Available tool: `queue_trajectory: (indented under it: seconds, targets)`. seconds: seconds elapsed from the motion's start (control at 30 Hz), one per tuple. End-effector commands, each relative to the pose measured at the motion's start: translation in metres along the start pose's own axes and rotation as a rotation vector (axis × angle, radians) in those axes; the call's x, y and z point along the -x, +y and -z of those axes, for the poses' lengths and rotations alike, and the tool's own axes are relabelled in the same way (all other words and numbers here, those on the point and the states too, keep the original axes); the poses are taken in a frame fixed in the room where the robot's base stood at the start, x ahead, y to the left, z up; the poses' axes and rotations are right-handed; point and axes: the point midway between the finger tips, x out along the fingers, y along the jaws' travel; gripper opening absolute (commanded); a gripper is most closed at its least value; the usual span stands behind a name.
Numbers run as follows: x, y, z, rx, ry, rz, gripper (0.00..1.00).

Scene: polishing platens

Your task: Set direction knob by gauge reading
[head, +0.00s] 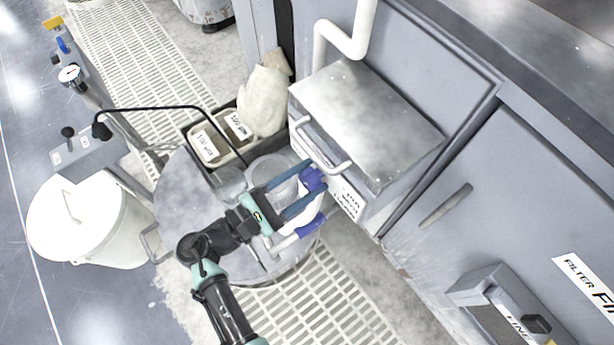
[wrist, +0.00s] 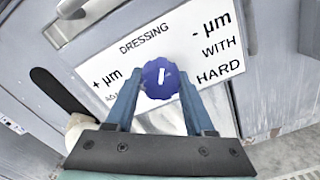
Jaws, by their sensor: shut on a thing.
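The direction knob (wrist: 152,70) is round and blue with a short white pointer line, which stands nearly upright in the wrist view. It sits on a white label (wrist: 218,48) reading "DRESSING", with "+ µm" to its left and "- µm" and "WITH HARD" to its right. My gripper (wrist: 160,88) is shut on the knob, one blue finger on each side. In the head view, my gripper (head: 315,184) reaches the knob (head: 312,178) at the front of a grey metal box. A round white gauge (head: 70,74) stands at the upper left; its reading is too small to tell.
The round grey platen (head: 178,205) lies under my arm, with a blue-ended tool (head: 308,228) on it. A white lidded bucket (head: 120,235) stands at left. A tray with labelled tubs (head: 206,146) is behind. The box's bar handle (head: 318,152) is close above my gripper.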

Motion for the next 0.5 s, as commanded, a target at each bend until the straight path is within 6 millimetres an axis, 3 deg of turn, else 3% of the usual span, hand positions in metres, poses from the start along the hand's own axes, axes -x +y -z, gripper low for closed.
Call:
queue_trajectory:
  seconds: [0.5]
  targets:
    - [0.0005,0.0001,0.0003,-0.221,0.001,0.001,0.0]
